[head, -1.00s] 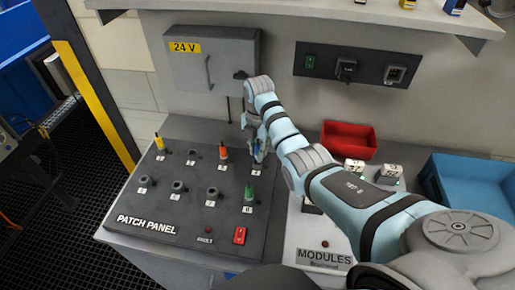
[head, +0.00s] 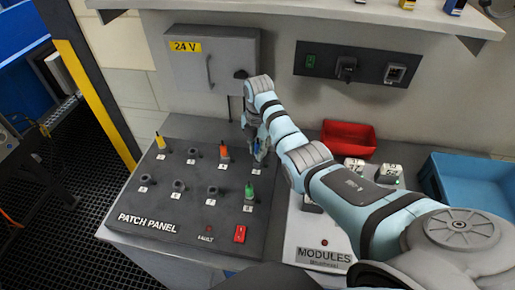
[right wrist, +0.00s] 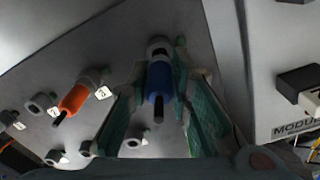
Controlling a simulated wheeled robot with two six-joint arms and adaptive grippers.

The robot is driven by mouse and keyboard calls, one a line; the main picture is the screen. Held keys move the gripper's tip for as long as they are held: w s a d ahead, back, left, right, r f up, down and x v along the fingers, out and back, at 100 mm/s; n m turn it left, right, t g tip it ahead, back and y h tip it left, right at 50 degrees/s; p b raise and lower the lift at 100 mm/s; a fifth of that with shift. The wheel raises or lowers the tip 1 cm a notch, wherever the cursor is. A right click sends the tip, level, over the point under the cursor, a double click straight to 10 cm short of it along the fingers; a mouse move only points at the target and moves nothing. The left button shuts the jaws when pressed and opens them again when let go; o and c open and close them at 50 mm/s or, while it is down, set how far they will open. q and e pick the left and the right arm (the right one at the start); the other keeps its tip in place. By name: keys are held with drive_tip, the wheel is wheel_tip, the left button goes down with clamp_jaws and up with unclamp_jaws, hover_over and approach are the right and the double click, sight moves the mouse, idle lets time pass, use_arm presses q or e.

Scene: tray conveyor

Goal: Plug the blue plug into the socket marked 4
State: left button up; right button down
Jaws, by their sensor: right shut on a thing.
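The dark patch panel (head: 185,212) carries two rows of sockets with small number labels. My right gripper (head: 257,148) is over the far-right socket of the back row. It is shut on the blue plug (right wrist: 159,82), whose cable end points toward the wrist camera. The blue plug is lined up with a grey socket collar (right wrist: 158,47) and meets it in the right wrist view; I cannot tell how deep it sits. The label of that socket is hidden. My left gripper is not in view.
An orange plug (head: 224,153), a yellow plug (head: 160,142) and a green plug (head: 249,191) stand in other sockets. A red switch (head: 239,234) is at the panel's front. A red bin (head: 348,139) and blue bin (head: 470,185) lie right. A 24 V cabinet (head: 212,75) hangs behind.

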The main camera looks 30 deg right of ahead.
drive_tip(key=shift+f+b, duration=0.65)
drive_tip(key=shift+f, duration=0.95)
drive_tip(key=c, duration=1.4)
unclamp_jaws()
drive_tip(key=shift+o, duration=0.2)
wheel_tip(320, 180, up, 8)
drive_tip(key=shift+f, duration=0.25)
